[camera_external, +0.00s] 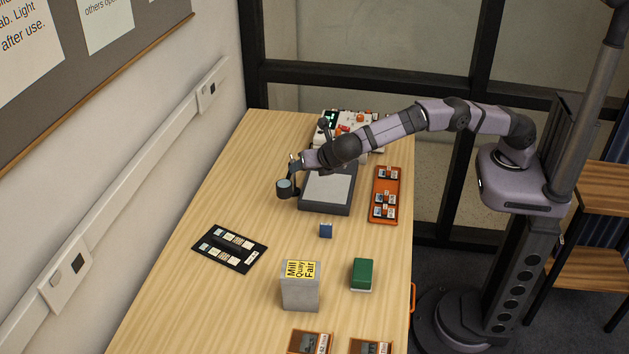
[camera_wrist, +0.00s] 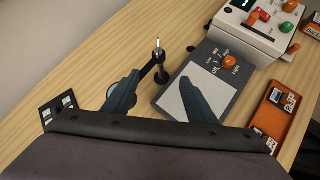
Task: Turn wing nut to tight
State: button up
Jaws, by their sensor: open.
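My gripper (camera_wrist: 160,77) is open; its two blue-grey fingers stand apart on either side of a black jointed arm (camera_wrist: 163,65) in the wrist view. A small pale metal piece (camera_wrist: 157,44) stands upright at the arm's outer end; it may be the wing nut, but its wings are too small to make out. In the external view my gripper (camera_external: 300,161) is above the left side of a dark grey light box (camera_external: 327,208). I cannot tell whether the fingers touch anything.
The light box has an orange knob (camera_wrist: 229,61). A white instrument (camera_external: 362,123) stands behind it, and an orange tray (camera_external: 376,216) lies to its right.

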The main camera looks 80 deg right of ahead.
aim_at(293, 158)
jog(key=f+m+y, duration=0.1)
jog(key=s+f+m+g, duration=0.1)
jog(key=s+f+m+g+y+b, duration=0.1)
jog(key=f+m, duration=0.1)
jog(key=shift+s+d+y, duration=0.25)
jog(key=shift+y, duration=0.05)
jog(key=m+y, duration=0.1)
jog(key=s+a+f+m+g+y, duration=0.1)
jog(key=m, duration=0.1)
jog(key=s+f+m+g, duration=0.1)
jog(key=shift+s+a+f+y+b, duration=0.15)
jog(key=shift+s+f+y+b, duration=0.1)
jog(key=shift+y+b, duration=0.15)
jog(key=a+r+m+t+y+b, duration=0.1)
jog(key=a+r+m+y+b, duration=0.3)
jog(key=m, duration=0.6)
jog(key=d+r+m+y, duration=0.1)
jog(key=m+y, duration=0.5)
jog(key=m, duration=0.3)
jog(key=shift+w+d+f+m+t+y+b, duration=0.25)
jog(key=shift+w+d+m+t+b, duration=1.45)
jog(key=shift+m, duration=2.55)
jog(key=shift+w+d+f+m+t+y+b, duration=0.1)
jog(key=shift+w+d+m+t+y+b, duration=0.65)
jog(key=shift+d+m+t, duration=2.45)
jog(key=shift+w+d+f+m+t+y+b, duration=0.1)
jog(key=shift+w+d+m+t+b, duration=1)
jog(key=shift+m, duration=4.15)
